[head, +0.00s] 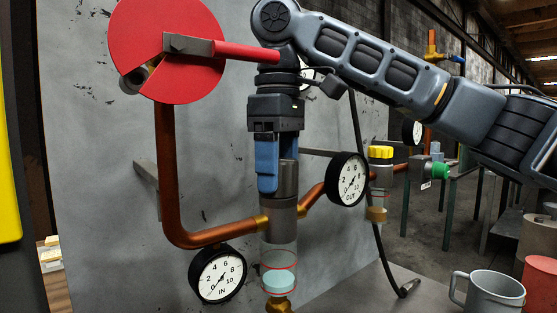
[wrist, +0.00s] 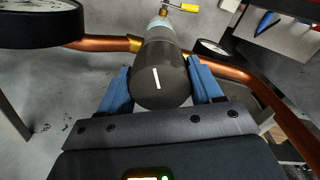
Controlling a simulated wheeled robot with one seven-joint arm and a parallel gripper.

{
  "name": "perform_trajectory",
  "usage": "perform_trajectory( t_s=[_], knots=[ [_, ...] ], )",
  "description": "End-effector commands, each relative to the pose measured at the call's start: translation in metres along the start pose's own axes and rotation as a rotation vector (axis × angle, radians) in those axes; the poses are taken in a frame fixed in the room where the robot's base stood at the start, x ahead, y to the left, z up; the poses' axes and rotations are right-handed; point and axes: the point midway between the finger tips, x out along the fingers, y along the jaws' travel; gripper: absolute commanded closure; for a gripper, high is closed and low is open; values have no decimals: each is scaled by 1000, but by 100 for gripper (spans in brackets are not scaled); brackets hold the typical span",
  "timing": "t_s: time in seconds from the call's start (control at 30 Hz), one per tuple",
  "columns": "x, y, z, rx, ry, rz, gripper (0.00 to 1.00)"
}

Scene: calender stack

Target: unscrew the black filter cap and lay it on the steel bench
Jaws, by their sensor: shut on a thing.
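The dark filter cap (head: 289,181) is a grey-black cylinder at the top of the upright filter housing (head: 281,224), which ends in a clear bowl with red rings. In the wrist view the cap (wrist: 163,90) shows its round end with a white line mark. My gripper (head: 276,180) comes down from above with its blue fingers on the cap's sides; in the wrist view the gripper (wrist: 160,82) has one finger on each side. The far finger is mostly hidden in the head view. The cap appears in line with the housing. The steel bench (head: 345,298) shows at the lower right.
Copper pipes (head: 176,200) join the housing on both sides. The IN gauge (head: 218,274) and OUT gauge (head: 347,180) flank it closely. A red disc with a lever (head: 235,52) is beside my wrist. A black hose (head: 378,235), grey mug (head: 490,296) and red cup (head: 541,282) stand right.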

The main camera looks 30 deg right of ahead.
Motion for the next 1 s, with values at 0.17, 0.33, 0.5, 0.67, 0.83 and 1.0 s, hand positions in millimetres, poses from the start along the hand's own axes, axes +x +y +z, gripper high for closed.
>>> perform_trajectory(
  t_s=[0.17,0.33,0.5,0.67,0.83,1.0],
  knots=[
    [-2,0,0,-45,1,-1,66],
    [0,0,0,-62,1,0,66],
    [0,0,0,-62,1,1,66],
    [-1,0,0,-70,1,0,66],
    [-2,0,0,-117,0,-1,66],
    [-2,0,0,-167,1,-1,66]
  ],
)
